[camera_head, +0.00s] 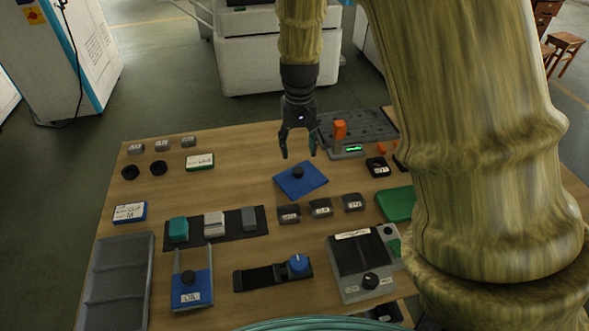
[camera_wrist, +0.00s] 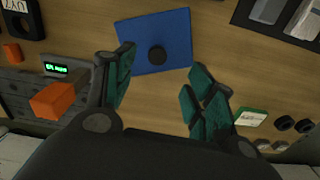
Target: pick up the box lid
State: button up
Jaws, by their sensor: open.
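The box lid looks to be the flat blue square plate with a round black knob (camera_head: 301,181), lying on the wooden table in the head view. In the wrist view the blue lid (camera_wrist: 177,28) lies ahead of my fingertips, with its black knob roughly centred between them. My gripper (camera_head: 299,152) hangs above the table, pointing down, just behind the lid in the head view. Its green-padded fingers are spread apart and empty, and they also show in the wrist view (camera_wrist: 160,80). The fingers do not appear to touch the lid.
On the wooden table (camera_head: 240,160), an orange-topped device with a green display (camera_head: 347,152) stands right of my gripper. Small labelled blocks (camera_head: 321,208) sit in front of the lid. A blue OIL box (camera_head: 192,290) and a grey tray (camera_head: 115,280) are front left. Bare wood lies left of the lid.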

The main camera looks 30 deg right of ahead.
send_over(298, 170)
jog(key=f, duration=0.5)
jog(key=shift+s+a, duration=0.3)
jog(key=shift+s, duration=0.1)
jog(key=shift+w+d+f+p, duration=0.1)
jog(key=shift+f+p, duration=0.05)
jog(key=shift+f, duration=0.7)
jog(key=shift+w+d+f+p, duration=0.1)
jog(key=shift+w+f+p, duration=0.05)
jog(key=shift+f, duration=0.7)
jog(key=shift+w+d+f+p, duration=0.1)
jog(key=shift+f+p, duration=0.05)
jog(key=shift+f, duration=0.7)
jog(key=shift+c, duration=0.5)
jog(key=c, duration=1.1)
jog(key=shift+r, duration=0.15)
